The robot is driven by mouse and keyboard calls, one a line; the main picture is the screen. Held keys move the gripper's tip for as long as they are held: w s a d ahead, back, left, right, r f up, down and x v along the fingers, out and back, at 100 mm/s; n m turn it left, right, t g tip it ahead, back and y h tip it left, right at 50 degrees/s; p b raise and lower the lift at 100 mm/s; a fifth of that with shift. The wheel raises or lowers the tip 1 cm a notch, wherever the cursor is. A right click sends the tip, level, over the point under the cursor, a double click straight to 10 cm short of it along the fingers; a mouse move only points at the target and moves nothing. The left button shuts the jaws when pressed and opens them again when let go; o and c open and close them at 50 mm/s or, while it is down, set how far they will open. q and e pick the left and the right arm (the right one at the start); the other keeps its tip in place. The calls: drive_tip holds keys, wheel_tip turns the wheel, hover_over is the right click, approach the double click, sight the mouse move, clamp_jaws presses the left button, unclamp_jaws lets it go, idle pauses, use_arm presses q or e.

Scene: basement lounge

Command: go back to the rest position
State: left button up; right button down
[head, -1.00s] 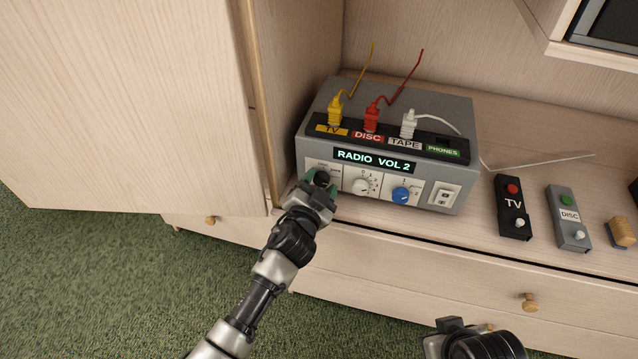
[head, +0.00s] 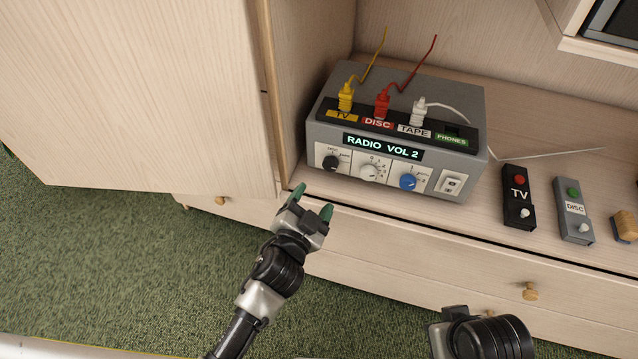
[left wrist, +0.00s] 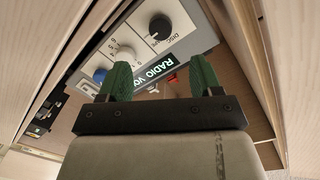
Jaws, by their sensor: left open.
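My left gripper (head: 312,202) is open and empty in front of the cabinet, apart from the grey radio box (head: 395,103). Its two green fingertips also show in the left wrist view (left wrist: 158,78), with the box's front panel beyond them. The box's display (head: 383,147) reads "RADIO VOL 2". Below it are a black knob (head: 331,162), a white knob (head: 369,172), a blue knob (head: 407,181) and a white switch (head: 452,184). Part of my right arm (head: 482,335) shows at the bottom edge; its fingertips are not in view.
Yellow (head: 346,95), red (head: 382,104) and white (head: 419,109) plugs stand in the box's top. A black TV remote (head: 518,197) and a grey DISC remote (head: 573,210) lie to its right. An open cabinet door (head: 140,90) stands at the left. Green carpet (head: 120,260) is clear below.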

use_arm(q)
drive_tip(key=shift+s+a, duration=0.15)
drive_tip(key=shift+s, duration=0.2)
idle(0.3)
